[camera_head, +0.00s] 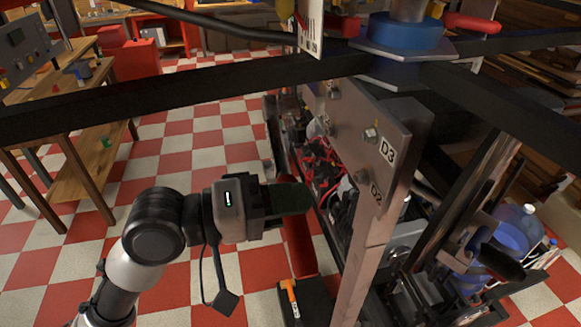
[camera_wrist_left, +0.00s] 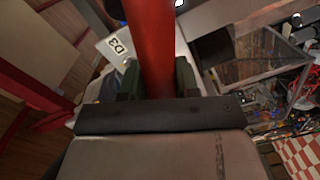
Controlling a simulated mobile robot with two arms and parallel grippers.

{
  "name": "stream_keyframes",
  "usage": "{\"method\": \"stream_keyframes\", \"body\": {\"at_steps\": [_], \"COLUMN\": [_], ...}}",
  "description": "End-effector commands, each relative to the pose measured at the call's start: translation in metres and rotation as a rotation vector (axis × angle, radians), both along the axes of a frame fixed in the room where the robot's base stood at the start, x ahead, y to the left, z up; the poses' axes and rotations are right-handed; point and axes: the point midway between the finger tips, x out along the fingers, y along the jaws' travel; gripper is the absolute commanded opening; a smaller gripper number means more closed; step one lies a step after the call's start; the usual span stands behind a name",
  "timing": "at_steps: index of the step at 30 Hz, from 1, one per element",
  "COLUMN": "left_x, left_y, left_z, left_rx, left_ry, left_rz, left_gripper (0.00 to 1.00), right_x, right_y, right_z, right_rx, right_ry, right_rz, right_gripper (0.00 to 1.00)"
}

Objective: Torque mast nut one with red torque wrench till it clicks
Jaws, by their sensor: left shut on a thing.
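My left gripper (camera_head: 290,198) is shut on a red bar-like handle, which I take to be the red torque wrench (camera_head: 299,245). It hangs below the fingers beside the metal plate. In the left wrist view the red handle (camera_wrist_left: 153,45) runs up between the two dark green fingers (camera_wrist_left: 157,80). The wrench's working end is not clearly seen. The plate (camera_head: 345,140) carries bolts and the labels D3 and D2; one bolt (camera_head: 371,135) is by D3. I cannot tell which fastener is mast nut one. The wrench head is not visibly on any nut. My right gripper is not in view.
Dark rotor arms (camera_head: 160,95) cross above from a hub with a blue collar (camera_head: 402,35). Wiring (camera_head: 322,165) fills the frame behind the plate. An orange-handled tool (camera_head: 290,298) lies on a dark box.

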Motion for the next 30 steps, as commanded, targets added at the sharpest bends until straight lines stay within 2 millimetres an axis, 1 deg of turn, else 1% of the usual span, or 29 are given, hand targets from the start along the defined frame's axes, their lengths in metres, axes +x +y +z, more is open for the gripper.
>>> {"method": "stream_keyframes", "body": {"at_steps": [1,3,8,18,21,27,30], "left_x": [0.000,0.000,0.003,0.014,0.014,0.014,0.014], "left_y": [0.000,0.000,-0.009,-0.043,-0.042,-0.046,-0.046], "left_z": [0.010,0.014,0.014,0.013,0.014,0.014,0.013], "left_rx": [-0.017,-0.030,-0.034,-0.031,-0.030,-0.029,-0.029], "left_ry": [-0.008,-0.012,-0.010,-0.012,-0.012,-0.009,-0.010], "left_rz": [0.004,0.006,0.006,0.006,0.007,0.006,0.007], "left_gripper": [0.03,0.03,0.03,0.03,0.03,0.03,0.03], "right_x": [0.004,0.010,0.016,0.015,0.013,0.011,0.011], "right_y": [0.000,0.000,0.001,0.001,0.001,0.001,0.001], "right_z": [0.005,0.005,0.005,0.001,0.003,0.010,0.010], "right_rx": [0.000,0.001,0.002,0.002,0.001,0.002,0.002], "right_ry": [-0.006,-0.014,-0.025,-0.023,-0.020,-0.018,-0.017], "right_rz": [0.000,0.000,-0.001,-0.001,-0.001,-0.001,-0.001], "right_gripper": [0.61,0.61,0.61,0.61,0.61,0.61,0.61]}}
